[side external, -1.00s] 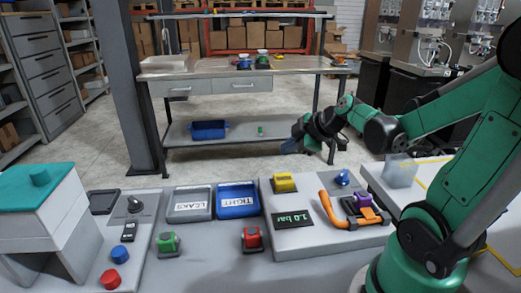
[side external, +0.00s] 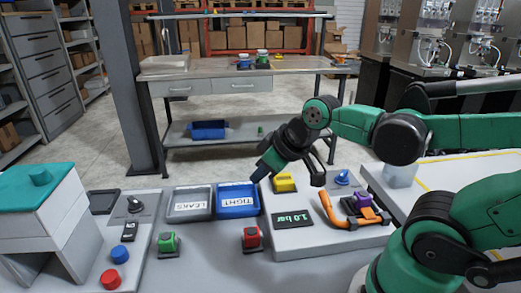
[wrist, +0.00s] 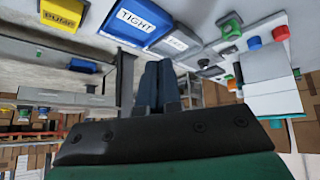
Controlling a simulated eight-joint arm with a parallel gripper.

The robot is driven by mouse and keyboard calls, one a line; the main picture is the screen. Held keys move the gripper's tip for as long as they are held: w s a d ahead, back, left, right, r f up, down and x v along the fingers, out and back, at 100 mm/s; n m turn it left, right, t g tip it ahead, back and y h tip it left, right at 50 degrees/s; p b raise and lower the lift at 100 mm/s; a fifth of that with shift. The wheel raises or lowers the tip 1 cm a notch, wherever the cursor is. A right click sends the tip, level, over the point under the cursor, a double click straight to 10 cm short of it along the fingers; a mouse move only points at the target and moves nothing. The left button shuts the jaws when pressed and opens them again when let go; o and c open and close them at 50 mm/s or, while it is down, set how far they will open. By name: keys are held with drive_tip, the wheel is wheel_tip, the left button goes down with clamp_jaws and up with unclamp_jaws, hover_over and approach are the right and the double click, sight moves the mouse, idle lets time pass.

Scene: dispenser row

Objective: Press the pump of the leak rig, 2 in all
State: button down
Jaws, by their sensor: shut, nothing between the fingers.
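The leak rig (side external: 290,238) is a grey block with a "1.0 bar" display (side external: 293,220). Its yellow pump button (side external: 285,183) sits at the rig's back left corner; the wrist view shows it upside down with the label PUMP (wrist: 62,14) at the upper left. My gripper (side external: 259,175) is shut and empty. It hangs tilted in the air, its dark blue fingertips just left of the pump in the side view, apart from it as far as I can tell. In the wrist view the fingers (wrist: 157,75) point toward the trays.
A blue TIGHT tray (side external: 237,213) and a grey LEAKS tray (side external: 189,218) lie left of the rig. Green (side external: 167,243) and red (side external: 251,238) blocks stand in front. An orange pipe (side external: 327,208) with a purple part (side external: 363,200) and a blue knob (side external: 342,177) occupy the rig's right side.

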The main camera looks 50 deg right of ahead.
drive_tip(key=shift+s+a+r+m, duration=0.1)
drive_tip(key=shift+s+a+m, duration=0.15)
drive_tip(key=shift+a+m, duration=0.15)
drive_tip(key=shift+s+a+m, duration=0.2)
drive_tip(key=shift+a+m, duration=0.1)
drive_tip(key=shift+a, duration=0.2)
wheel_tip(320, 180, up, 6)
drive_tip(key=n+g, duration=0.7)
drive_tip(key=n, duration=0.2)
hover_over(282, 178)
drive_tip(key=shift+r, duration=0.15)
wheel_tip(282, 178, down, 14)
drive_tip(key=shift+f, duration=0.1)
